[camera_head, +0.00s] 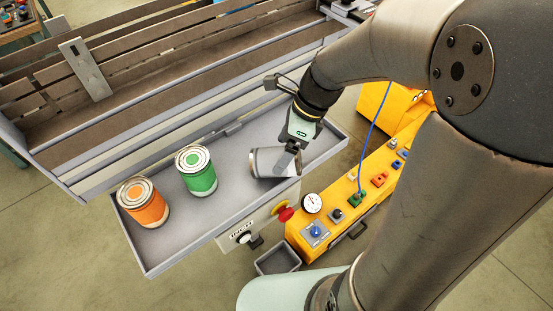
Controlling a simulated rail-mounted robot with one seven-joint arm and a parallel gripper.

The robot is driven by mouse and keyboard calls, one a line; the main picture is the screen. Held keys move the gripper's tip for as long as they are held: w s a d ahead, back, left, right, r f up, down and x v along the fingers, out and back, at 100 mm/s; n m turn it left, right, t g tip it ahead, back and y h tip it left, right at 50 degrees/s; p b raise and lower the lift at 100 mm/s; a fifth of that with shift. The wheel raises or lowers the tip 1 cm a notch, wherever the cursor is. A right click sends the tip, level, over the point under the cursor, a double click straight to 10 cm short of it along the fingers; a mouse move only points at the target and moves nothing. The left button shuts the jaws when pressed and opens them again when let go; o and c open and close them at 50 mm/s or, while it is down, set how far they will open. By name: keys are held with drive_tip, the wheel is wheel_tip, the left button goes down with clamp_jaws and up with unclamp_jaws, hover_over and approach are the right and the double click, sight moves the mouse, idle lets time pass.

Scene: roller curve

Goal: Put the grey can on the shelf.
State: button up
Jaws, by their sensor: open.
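The grey can (267,163) lies on its side or strongly tilted at the right part of a long grey tray-like ledge (185,235). My gripper (287,161) is over the can's right end, pointing down, with its jaws open. A finger overlaps the can in this view; I cannot tell whether it touches. The far side of the can's right end is hidden by the gripper. Which surface counts as the shelf is not marked; a slatted brown and grey rack (150,70) stands behind the ledge.
A green can (203,181) and an orange can (150,210) stand upright on the ledge, left of the grey can. A yellow control console (335,222) with buttons and a gauge is at the right. A red knob (285,213) sits on the ledge's front. A small grey bin (277,262) is below.

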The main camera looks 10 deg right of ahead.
sight(274, 160)
drive_tip(key=x, duration=0.4)
drive_tip(key=shift+w+a+f, duration=0.2)
drive_tip(key=shift+f, duration=0.2)
drive_tip(key=c, duration=1.2)
drive_tip(key=shift+r, duration=0.1)
drive_tip(key=shift+c, duration=0.2)
